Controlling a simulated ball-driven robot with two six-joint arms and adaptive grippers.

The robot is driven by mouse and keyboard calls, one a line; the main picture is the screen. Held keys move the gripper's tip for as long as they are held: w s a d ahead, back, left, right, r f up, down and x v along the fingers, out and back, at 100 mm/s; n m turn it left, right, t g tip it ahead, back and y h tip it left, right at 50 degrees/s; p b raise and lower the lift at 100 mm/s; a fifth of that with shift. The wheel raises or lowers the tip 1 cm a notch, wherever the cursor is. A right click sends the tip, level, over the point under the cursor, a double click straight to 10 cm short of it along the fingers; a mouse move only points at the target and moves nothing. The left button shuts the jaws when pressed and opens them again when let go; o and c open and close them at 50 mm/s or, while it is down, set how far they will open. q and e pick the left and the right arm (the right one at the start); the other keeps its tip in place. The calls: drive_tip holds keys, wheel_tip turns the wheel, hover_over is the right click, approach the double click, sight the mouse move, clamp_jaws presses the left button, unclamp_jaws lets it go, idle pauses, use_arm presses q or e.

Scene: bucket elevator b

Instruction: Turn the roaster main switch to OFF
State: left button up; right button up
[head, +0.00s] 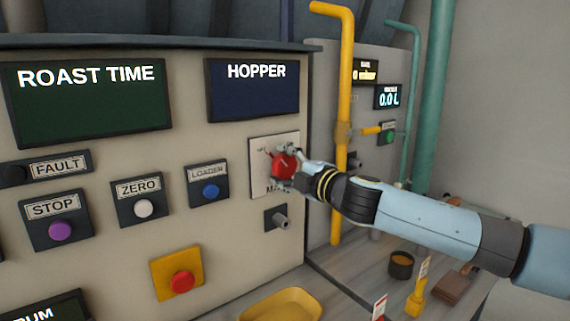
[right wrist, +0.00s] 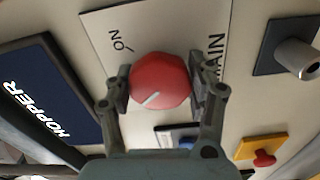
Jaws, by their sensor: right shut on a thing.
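The main switch is a red round knob (head: 284,165) on a pale plate (head: 261,180) on the roaster's front panel, under the HOPPER display. In the right wrist view the red knob (right wrist: 159,82) sits between the two fingers of my right gripper (right wrist: 160,85), which is shut on it. A white pointer line shows on the knob's face, towards its lower left there. ON and part of MAIN are readable on the plate (right wrist: 170,25); I cannot read an OFF mark. In the head view my right gripper (head: 285,168) covers part of the knob and plate. My left gripper is not in view.
A grey knob (head: 280,219) sits just below the plate. The blue LOADER button (head: 210,191) is to its left, and a red button on a yellow base (head: 182,281) is lower left. A yellow pipe (head: 344,110) stands right of the panel. A yellow tray (head: 282,304) lies below.

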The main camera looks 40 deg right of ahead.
drive_tip(key=shift+n, duration=0.7)
drive_tip(key=o, duration=1.2)
drive_tip(key=shift+s+f, duration=0.1)
drive_tip(key=shift+s, duration=0.15)
drive_tip(key=s, duration=0.3)
drive_tip(key=s+a, duration=0.1)
drive_tip(key=s, duration=0.7)
drive_tip(key=shift+s+a, duration=0.2)
drive_tip(key=shift+a, duration=0.05)
drive_tip(key=shift+s, duration=0.1)
